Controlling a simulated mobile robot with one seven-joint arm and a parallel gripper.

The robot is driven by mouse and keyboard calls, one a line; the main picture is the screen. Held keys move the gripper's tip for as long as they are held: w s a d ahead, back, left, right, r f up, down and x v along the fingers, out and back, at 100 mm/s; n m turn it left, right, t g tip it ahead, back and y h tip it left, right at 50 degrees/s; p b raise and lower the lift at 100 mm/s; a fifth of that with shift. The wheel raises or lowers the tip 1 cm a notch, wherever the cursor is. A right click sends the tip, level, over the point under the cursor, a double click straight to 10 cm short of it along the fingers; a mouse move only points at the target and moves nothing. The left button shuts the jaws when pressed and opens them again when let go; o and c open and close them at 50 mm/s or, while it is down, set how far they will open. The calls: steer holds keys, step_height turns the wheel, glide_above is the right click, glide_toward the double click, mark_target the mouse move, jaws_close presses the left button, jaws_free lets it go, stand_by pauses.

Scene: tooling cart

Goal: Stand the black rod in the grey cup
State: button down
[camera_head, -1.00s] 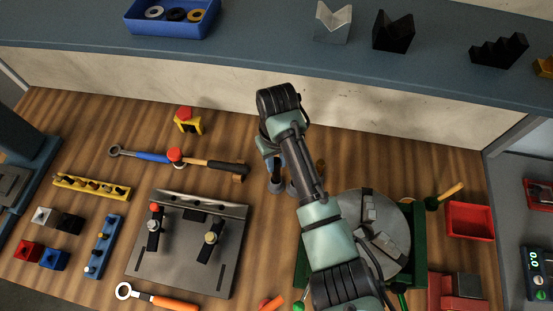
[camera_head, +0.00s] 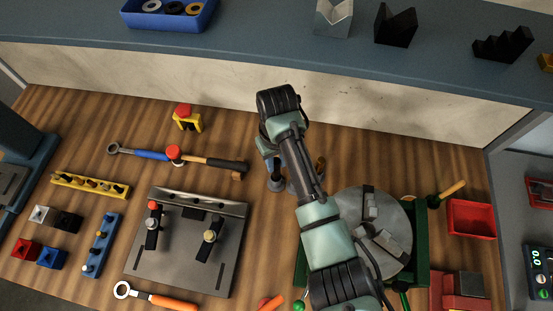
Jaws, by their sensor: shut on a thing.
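My gripper (camera_head: 273,164) points down over the wood bench, just left of my forearm, which hides much of it from above. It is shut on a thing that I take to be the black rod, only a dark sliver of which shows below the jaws. Small grey round shapes show at the bench below the gripper, at its left (camera_head: 277,185) and beside my forearm (camera_head: 292,187). I cannot tell for sure which of these is the grey cup, or whether the rod is inside it.
A steel fixture plate (camera_head: 225,268) lies to the left, with a hammer (camera_head: 215,162) behind it. A green-framed round table (camera_head: 420,255) stands to the right under my arm. A red bin (camera_head: 470,203) is further right. A raised shelf (camera_head: 260,40) runs along the back.

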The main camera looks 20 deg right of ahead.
steer(key=shift+f+b, duration=0.85)
steer(key=shift+f, duration=0.9)
stand_by(1.3)
steer(key=shift+c, duration=1)
jaws_free()
steer(key=shift+r+p, duration=3.05)
steer(key=shift+p, duration=0.15)
